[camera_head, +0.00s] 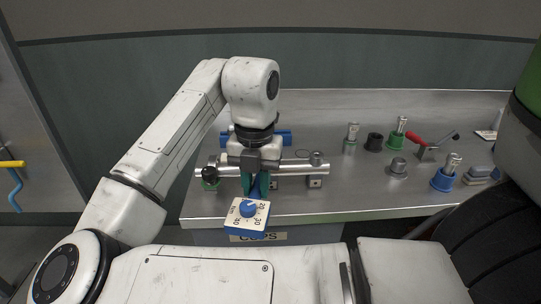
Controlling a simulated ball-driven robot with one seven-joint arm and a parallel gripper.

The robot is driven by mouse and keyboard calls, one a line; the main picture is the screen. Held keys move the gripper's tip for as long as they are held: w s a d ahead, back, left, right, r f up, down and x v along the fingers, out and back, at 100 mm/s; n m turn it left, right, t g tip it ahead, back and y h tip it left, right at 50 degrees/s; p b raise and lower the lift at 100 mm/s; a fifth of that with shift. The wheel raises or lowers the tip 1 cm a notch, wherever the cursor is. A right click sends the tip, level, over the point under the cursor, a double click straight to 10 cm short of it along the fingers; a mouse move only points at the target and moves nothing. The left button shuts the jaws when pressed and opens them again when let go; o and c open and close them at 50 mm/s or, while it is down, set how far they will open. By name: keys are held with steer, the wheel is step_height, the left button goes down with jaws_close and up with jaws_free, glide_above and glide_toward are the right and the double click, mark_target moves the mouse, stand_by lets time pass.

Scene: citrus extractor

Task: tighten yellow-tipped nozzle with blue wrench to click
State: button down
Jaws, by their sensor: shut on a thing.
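My gripper (260,190) is above the front edge of the steel bench, pointing down. Its dark green fingers are shut on a blue piece (261,182), mostly hidden between them; I cannot tell for sure that it is the blue wrench. Just below the fingertips is a white dial plate (236,223) with a blue knob and printed numbers. A blue bar (284,137) lies behind the gripper, its middle hidden by my wrist. A steel tube (290,169) runs across behind the fingers.
The steel bench (350,205) holds green (396,140), black (374,142) and blue (443,179) sockets with metal fittings on the right. A red-handled clamp (427,148) stands behind. A yellow bar (11,164) with a blue hook is far left. The bench's front middle is clear.

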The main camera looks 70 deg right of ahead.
steer(key=shift+s+d+n+p, duration=0.25)
steer(key=shift+s+n+p, duration=0.35)
steer(key=shift+s, duration=0.2)
steer(key=shift+s+d+n+p, duration=0.25)
steer(key=shift+s+n+p, duration=0.35)
steer(key=shift+s, duration=0.2)
stand_by(1.3)
steer(key=c, duration=1.4)
jaws_free()
jaws_close()
steer(key=shift+s+d+r+p, duration=0.1)
steer(key=shift+s+r+p, duration=0.2)
steer(key=shift+p, duration=0.35)
stand_by(0.3)
